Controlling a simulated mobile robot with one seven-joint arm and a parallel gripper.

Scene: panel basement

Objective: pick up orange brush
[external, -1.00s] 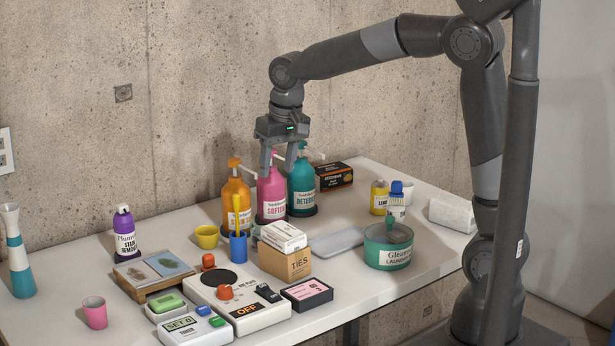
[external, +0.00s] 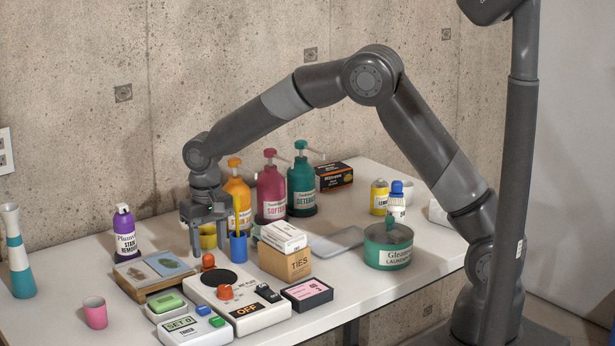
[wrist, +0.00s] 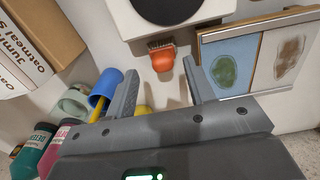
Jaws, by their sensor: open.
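The orange brush (external: 208,262) lies on the table behind the white panel box, between the framed board and the blue cup. In the wrist view the brush (wrist: 162,58) shows its orange body and short dark bristles, which face the panel box. My gripper (external: 209,250) is above and just behind the brush, pointing down. Its fingers are apart with nothing between them. In the wrist view the brush is just beyond the fingertips (wrist: 161,70), roughly centred between them.
The white panel box (external: 245,310) with an orange knob stands in front of the brush. The framed board (external: 135,287) is left. A blue cup (external: 238,248) with a yellow tool and a yellow cup (external: 207,238) stand close to my gripper. Pump bottles (external: 271,190) stand behind.

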